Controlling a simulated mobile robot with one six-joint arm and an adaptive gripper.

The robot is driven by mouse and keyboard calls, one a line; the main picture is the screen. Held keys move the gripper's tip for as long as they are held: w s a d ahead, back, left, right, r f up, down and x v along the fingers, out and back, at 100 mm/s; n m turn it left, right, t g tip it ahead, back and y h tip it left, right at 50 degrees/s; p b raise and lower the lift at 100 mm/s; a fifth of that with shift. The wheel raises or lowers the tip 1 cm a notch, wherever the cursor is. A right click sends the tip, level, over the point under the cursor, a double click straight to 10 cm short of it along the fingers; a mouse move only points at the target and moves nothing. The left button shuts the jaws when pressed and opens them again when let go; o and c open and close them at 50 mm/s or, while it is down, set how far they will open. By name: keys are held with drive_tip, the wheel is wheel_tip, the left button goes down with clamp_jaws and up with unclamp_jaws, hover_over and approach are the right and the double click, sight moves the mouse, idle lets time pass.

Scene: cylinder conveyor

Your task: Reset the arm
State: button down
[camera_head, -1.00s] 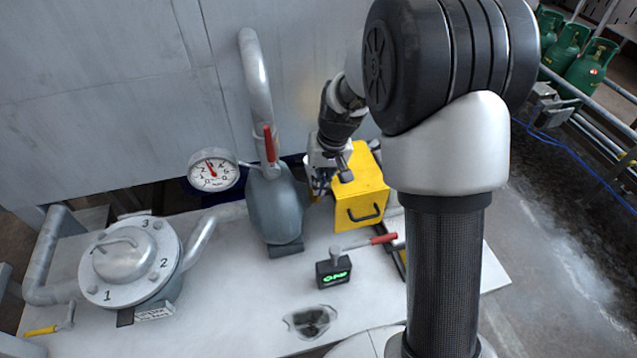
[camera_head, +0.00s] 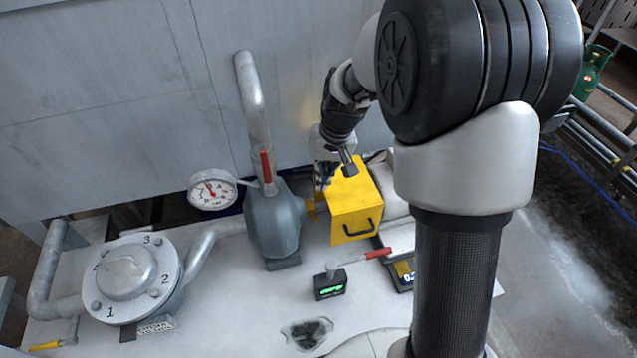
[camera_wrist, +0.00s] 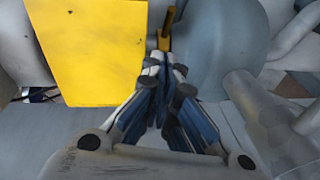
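My arm reaches to the back of the bench, and my gripper (camera_head: 322,185) hangs between the grey vessel (camera_head: 275,222) and the yellow box (camera_head: 355,210). In the wrist view, the gripper's blue fingers (camera_wrist: 164,68) come together at the tips with nothing visible held between them. A yellow handle (camera_wrist: 165,38) stands just beyond the fingertips, and it also shows beside the gripper in the head view (camera_head: 311,208). I cannot tell whether the fingers touch it. The yellow box also fills the upper left of the wrist view (camera_wrist: 92,50).
A round gauge (camera_head: 212,189) and a red lever (camera_head: 266,166) are left of my gripper. A bolted numbered lid (camera_head: 128,275) sits at the left. A small box with a green display (camera_head: 330,285) and a red-handled tool (camera_head: 378,253) lie in front. The metal wall stands close behind.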

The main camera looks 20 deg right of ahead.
drive_tip(key=v, duration=0.4)
drive_tip(key=p+v, duration=0.1)
drive_tip(key=shift+s+r, duration=0.35)
drive_tip(key=shift+s, duration=0.1)
drive_tip(key=s+a+r+t, duration=0.1)
drive_tip(key=s+r, duration=0.3)
drive_tip(key=s, duration=0.8)
drive_tip(key=s+a+r+n+t+h, duration=0.1)
drive_tip(key=s+r, duration=0.4)
drive_tip(key=s, duration=0.8)
drive_tip(key=shift+s+r+t+h+b, duration=0.15)
drive_tip(key=shift+r+t+h+b, duration=0.15)
drive_tip(key=shift+t, duration=0.1)
drive_tip(key=c, duration=2.3)
unclamp_jaws()
drive_tip(key=shift+a, duration=0.1)
